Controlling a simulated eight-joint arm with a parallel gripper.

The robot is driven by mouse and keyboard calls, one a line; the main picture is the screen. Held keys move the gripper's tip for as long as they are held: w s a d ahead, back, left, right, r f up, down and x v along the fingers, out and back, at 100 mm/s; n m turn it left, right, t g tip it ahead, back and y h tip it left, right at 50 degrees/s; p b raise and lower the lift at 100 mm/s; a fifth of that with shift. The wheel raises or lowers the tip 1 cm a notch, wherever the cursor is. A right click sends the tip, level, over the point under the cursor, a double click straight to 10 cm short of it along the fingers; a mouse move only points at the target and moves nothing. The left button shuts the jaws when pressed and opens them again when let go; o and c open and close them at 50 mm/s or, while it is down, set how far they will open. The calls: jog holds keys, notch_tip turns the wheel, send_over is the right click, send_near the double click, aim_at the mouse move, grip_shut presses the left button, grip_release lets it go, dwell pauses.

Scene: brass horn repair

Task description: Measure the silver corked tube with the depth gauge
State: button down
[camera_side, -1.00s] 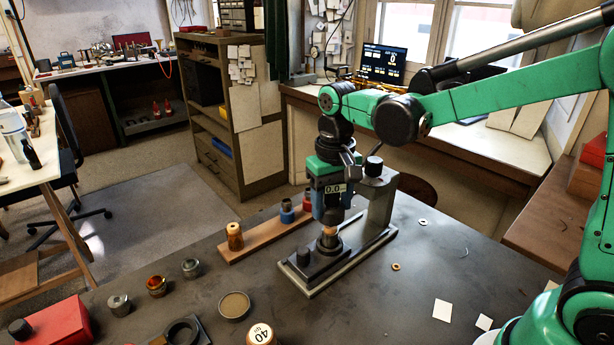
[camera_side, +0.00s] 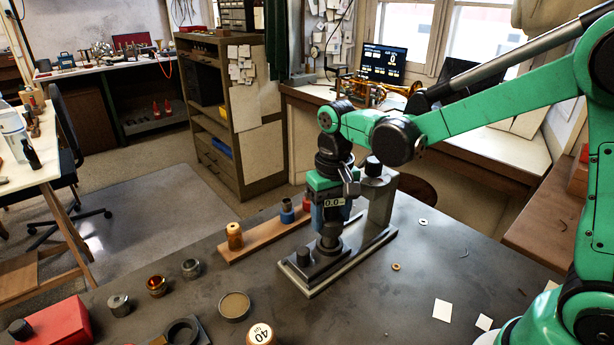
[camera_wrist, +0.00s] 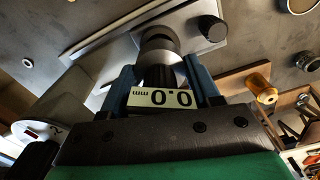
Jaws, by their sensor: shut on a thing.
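My gripper (camera_side: 329,222) points straight down over the metal stand (camera_side: 346,262) on the bench. Its two blue fingers are shut on what looks like the depth gauge (camera_wrist: 160,98), whose white panel reads 0.0 mm upside down in the wrist view. The panel also shows in the side view (camera_side: 333,203). The lower end of the gauge meets a dark grey round holder (camera_wrist: 160,44) on the stand's base. The silver corked tube cannot be clearly picked out there; fingers and gauge hide what sits in the holder. Whether gauge and tube touch cannot be told.
The stand has a black knob (camera_side: 303,256) and a tall grey post (camera_side: 381,200) close to my gripper. A wooden rack (camera_side: 262,240) with fittings lies behind. Several small metal cups, a round dish (camera_side: 234,306) and a red box (camera_side: 55,325) are at front left. The right bench is mostly clear.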

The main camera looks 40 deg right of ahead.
jog(key=shift+f, duration=0.55)
grip_release()
jog(key=shift+r, duration=0.1)
jog(key=shift+r, duration=3.45)
jog(key=shift+s, duration=0.1)
jog(key=shift+s+r+t, duration=0.2)
jog(key=shift+s+t, duration=0.05)
jog(key=shift+t, duration=0.05)
jog(key=s+d+n+t, duration=0.1)
jog(key=s+n+t, duration=0.1)
jog(key=s+t, duration=0.4)
jog(key=shift+s+f+n+t, duration=0.3)
jog(key=shift+f+n, duration=0.05)
jog(key=shift+n, duration=0.05)
